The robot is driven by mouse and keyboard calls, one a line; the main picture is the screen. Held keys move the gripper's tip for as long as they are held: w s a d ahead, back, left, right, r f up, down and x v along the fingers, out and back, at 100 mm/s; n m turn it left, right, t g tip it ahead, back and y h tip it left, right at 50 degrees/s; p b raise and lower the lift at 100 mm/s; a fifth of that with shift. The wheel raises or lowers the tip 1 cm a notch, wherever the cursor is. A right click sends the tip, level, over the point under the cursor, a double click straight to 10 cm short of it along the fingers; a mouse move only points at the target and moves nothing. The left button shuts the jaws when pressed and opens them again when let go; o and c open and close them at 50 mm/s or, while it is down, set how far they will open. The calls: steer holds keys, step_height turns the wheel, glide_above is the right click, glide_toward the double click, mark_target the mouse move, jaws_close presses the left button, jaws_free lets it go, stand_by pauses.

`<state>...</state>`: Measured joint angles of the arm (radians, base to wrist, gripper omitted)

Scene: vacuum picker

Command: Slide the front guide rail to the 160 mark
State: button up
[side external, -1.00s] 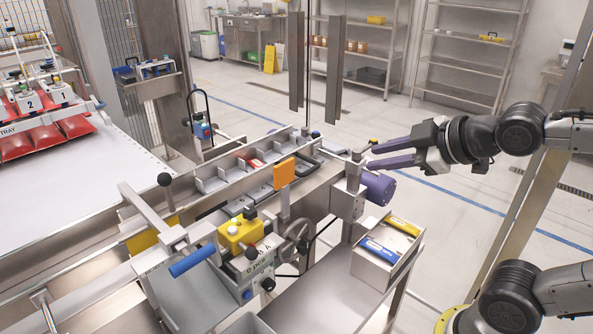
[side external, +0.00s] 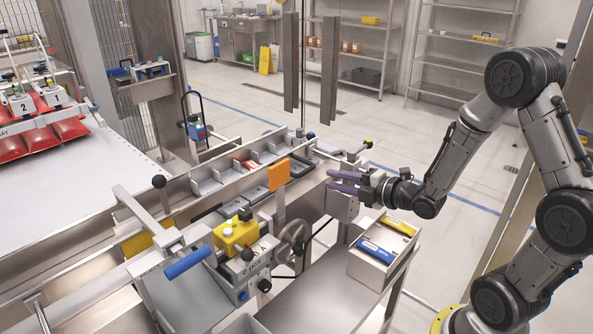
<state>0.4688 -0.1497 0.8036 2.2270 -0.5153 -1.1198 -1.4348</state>
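The front guide rail is most likely the long steel rail (side external: 290,205) running from lower left to the metal block (side external: 343,206) at its right end. No scale or 160 mark is readable. My gripper (side external: 331,182) has two purple fingers pointing left, with a gap between them. It is at the block at the rail's right end, and it covers the purple cylinder there. I cannot tell whether the fingers touch anything.
An orange plate (side external: 279,175) stands up from the rail. A handwheel (side external: 292,238), a yellow box (side external: 236,235) and a blue handle (side external: 188,263) sit along the front. A bin with blue and yellow items (side external: 382,255) stands below my gripper.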

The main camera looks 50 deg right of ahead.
mark_target(303, 171)
steer(key=x, duration=1.3)
steer(key=shift+w+r, duration=0.15)
steer(key=shift+w, duration=0.2)
jaws_close()
stand_by(0.9)
